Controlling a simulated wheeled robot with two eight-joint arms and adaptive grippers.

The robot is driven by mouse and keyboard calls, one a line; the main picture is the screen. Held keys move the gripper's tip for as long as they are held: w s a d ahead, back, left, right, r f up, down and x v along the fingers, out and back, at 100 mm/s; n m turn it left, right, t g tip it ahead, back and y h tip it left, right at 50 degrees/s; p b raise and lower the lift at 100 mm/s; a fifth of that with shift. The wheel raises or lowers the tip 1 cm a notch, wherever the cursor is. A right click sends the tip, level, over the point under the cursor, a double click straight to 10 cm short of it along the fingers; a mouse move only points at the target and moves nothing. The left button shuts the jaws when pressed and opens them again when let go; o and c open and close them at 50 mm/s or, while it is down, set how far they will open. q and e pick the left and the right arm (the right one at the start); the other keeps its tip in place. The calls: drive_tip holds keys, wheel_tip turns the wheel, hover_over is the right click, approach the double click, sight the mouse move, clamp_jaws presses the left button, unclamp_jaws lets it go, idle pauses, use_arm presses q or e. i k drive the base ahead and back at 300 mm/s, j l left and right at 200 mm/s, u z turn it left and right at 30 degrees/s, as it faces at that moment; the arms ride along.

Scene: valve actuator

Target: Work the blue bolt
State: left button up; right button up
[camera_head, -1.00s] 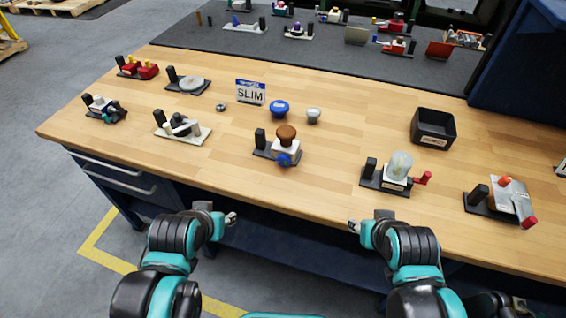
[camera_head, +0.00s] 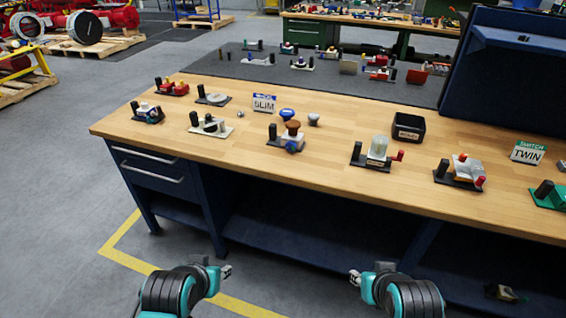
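A blue knob-like part (camera_head: 291,147) sits low on the front of a small device with a brown round knob (camera_head: 293,127) and a dark base, in the middle of the bench. A separate blue mushroom-shaped knob (camera_head: 287,114) stands just behind it. I cannot tell which is the blue bolt. My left gripper (camera_head: 226,272) and my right gripper (camera_head: 355,276) are both in front of the bench, low in the view and well apart from both blue parts. Neither appears to hold anything; their finger openings are too small to tell.
The wooden bench (camera_head: 330,176) carries several other devices, including one with a clear dome (camera_head: 378,148) and a red handle. Open wood lies between the devices.

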sight(291, 146)
drive_tip(key=l+u, duration=0.15)
drive_tip(key=u, duration=0.25)
drive_tip(key=l+u, duration=0.15)
drive_tip(key=u, duration=0.3)
drive_tip(key=k+l+u, duration=0.1)
drive_tip(key=u, duration=0.3)
drive_tip(key=l, duration=0.85)
drive_tip(key=k+l, duration=0.15)
drive_tip(key=l, duration=1.6)
drive_tip(key=k, duration=0.05)
